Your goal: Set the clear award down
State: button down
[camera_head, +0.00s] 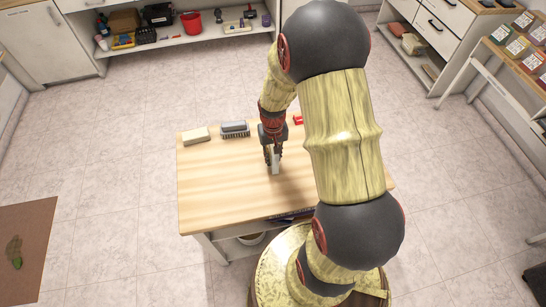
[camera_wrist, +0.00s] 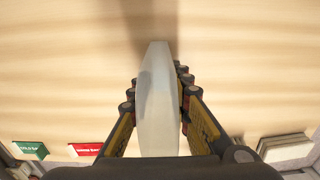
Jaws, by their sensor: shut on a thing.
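The clear award (camera_wrist: 157,115) is a pale, translucent slab seen nearly end-on in the wrist view. My gripper (camera_wrist: 156,92) is shut on it, with one dark, yellow-marked finger along each side. In the head view the award (camera_head: 276,168) shows as a small pale piece under my gripper (camera_head: 271,155), over the middle of the wooden table (camera_head: 225,185). It looks roughly upright. I cannot tell whether its lower end touches the table top. My arm hides part of the table's right side.
A small red thing (camera_head: 298,119) is behind my gripper. The table's left and front areas look clear. A shelf cabinet (camera_head: 160,42) stands at the back.

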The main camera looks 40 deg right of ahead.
jog(key=shift+r, duration=0.15)
jog(key=c, duration=1.7)
grip_release()
jog(key=shift+f, duration=0.2)
jog(key=shift+o, duration=0.2)
